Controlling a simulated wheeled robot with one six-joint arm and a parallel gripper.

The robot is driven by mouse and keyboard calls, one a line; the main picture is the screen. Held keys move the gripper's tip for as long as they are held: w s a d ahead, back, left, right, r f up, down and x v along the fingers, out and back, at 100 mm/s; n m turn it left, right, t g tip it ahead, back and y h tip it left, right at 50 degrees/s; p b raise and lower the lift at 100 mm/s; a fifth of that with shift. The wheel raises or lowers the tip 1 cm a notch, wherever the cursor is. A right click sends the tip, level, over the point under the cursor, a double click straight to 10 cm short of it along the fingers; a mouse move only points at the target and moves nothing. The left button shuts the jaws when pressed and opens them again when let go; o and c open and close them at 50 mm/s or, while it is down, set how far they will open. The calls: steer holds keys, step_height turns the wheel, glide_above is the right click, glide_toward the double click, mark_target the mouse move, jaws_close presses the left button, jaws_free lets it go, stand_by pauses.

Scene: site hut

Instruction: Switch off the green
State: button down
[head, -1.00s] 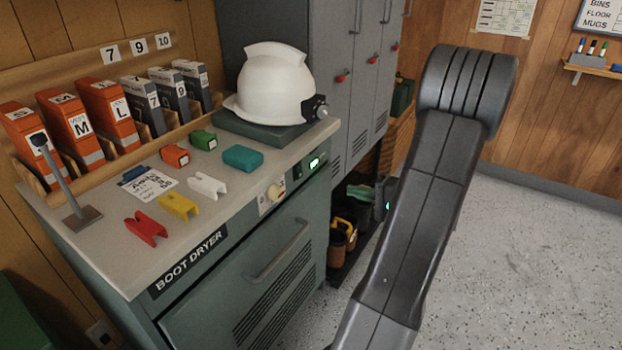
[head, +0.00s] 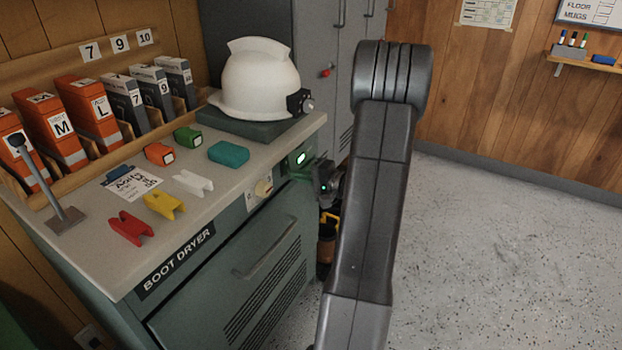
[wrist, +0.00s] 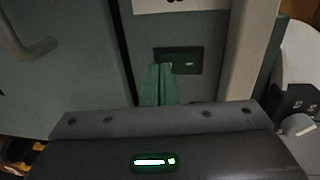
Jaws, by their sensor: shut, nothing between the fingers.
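The green switch (head: 300,157) sits in a dark plate at the right end of the boot dryer's (head: 300,215) front panel. It looks lit in the head view. In the wrist view the dark green switch plate (wrist: 186,60) is just beyond my fingertips, and their tips overlap its lower left part. My gripper (head: 297,174) has green fingers, shut together and empty, pointing at the panel just below the switch. It also shows in the wrist view (wrist: 160,70). I cannot tell whether the fingertips touch the switch.
A cream dial (head: 263,188) is left of the switch on the same panel. A white hard hat (head: 258,80) stands on a dark box on the counter (head: 215,190). Red, yellow and white clips lie near the front edge. Grey lockers stand behind. The floor at right is clear.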

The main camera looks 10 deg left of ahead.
steer(key=shift+w+a, duration=0.1)
steer(key=shift+a, duration=0.1)
steer(key=s+d+f+b, duration=0.1)
steer(key=s+d, duration=0.1)
steer(key=d, duration=0.4)
steer(key=s+d+f+b, duration=0.1)
steer(key=s+d+b, duration=0.1)
steer(key=d, duration=0.4)
steer(key=shift+s+d+y, duration=0.3)
steer(key=shift+d, duration=0.05)
steer(key=shift+a, duration=0.1)
stand_by(0.4)
steer(key=w+a+r, duration=0.2)
steer(key=w+a, duration=0.1)
steer(key=a, duration=0.6)
steer(key=shift+r+p+v, duration=0.15)
steer(key=shift+p+v, duration=0.7)
steer(key=shift+v, duration=0.25)
steer(key=shift+r+p+v, duration=0.2)
steer(key=shift+p+v, duration=0.6)
steer(key=shift+v, duration=0.3)
